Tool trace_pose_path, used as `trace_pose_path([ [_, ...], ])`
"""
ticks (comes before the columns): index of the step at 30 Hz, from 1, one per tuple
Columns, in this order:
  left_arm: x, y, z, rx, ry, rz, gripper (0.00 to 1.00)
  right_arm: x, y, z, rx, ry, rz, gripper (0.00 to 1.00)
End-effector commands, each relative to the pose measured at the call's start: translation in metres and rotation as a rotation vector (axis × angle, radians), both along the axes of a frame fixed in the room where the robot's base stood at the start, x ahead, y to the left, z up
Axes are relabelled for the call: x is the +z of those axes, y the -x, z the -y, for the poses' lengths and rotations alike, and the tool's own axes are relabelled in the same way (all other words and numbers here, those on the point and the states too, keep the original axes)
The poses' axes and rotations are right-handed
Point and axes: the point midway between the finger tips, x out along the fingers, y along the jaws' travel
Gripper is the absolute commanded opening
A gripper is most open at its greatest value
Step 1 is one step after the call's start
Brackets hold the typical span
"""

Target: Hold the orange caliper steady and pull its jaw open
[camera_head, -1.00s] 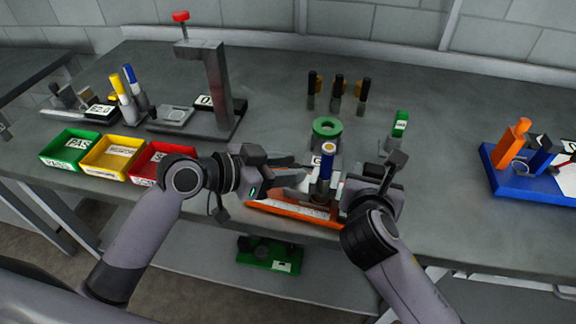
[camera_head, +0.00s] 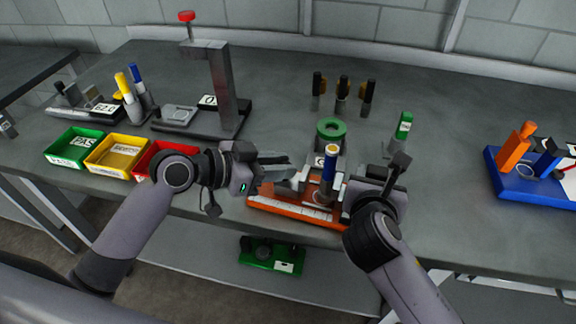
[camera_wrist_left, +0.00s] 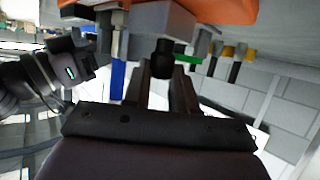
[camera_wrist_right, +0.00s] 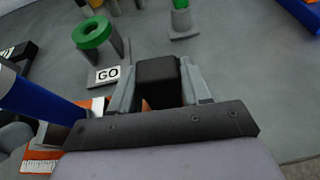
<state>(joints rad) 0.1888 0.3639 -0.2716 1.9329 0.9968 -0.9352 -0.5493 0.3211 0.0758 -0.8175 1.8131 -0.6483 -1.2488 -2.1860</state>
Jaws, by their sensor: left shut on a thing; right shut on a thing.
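The orange caliper (camera_head: 318,214) lies at the bench's front edge, with a white scale strip along its front. My left gripper (camera_head: 287,173) reaches in from the left and is shut on a black knob (camera_wrist_left: 162,58) at the caliper's grey sliding jaw (camera_head: 291,187). My right gripper (camera_head: 352,184) is shut on a black block (camera_wrist_right: 158,82) at the caliper's right end. Orange body shows between sliding jaw and pin. The right fingertips are mostly hidden in the head view.
A green ring gauge (camera_head: 329,129) stands behind the caliper beside a GO label (camera_wrist_right: 106,75). Green, yellow (camera_head: 118,153) and red bins are at the left. A grey stand (camera_head: 221,95) is behind them. A blue tray (camera_head: 530,188) is at the right. A green device (camera_head: 271,254) sits below.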

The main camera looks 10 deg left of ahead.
Motion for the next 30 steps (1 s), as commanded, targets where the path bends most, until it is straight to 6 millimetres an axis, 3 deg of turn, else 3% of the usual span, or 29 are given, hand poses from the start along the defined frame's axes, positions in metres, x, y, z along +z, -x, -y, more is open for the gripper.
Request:
trace_pose_path([
  [8, 0.000, -0.002, -0.005, 0.009, -0.006, 0.003, 0.00, -0.001, 0.000, 0.003, -0.007, 0.003, -0.002, 0.11],
  [9, 0.000, -0.002, -0.005, 0.009, -0.006, 0.003, 0.33, -0.001, 0.000, 0.003, -0.008, 0.003, -0.002, 0.11],
  [10, 0.000, -0.002, -0.005, 0.009, -0.006, 0.003, 0.37, -0.001, 0.000, 0.003, -0.008, 0.003, -0.002, 0.11],
  [20, 0.001, 0.000, -0.005, 0.006, -0.004, 0.002, 0.37, -0.001, -0.001, 0.003, -0.008, 0.004, -0.002, 0.11],
  [30, 0.018, 0.028, -0.039, 0.005, -0.010, 0.002, 0.37, -0.001, -0.001, 0.003, -0.008, 0.005, -0.001, 0.11],
])
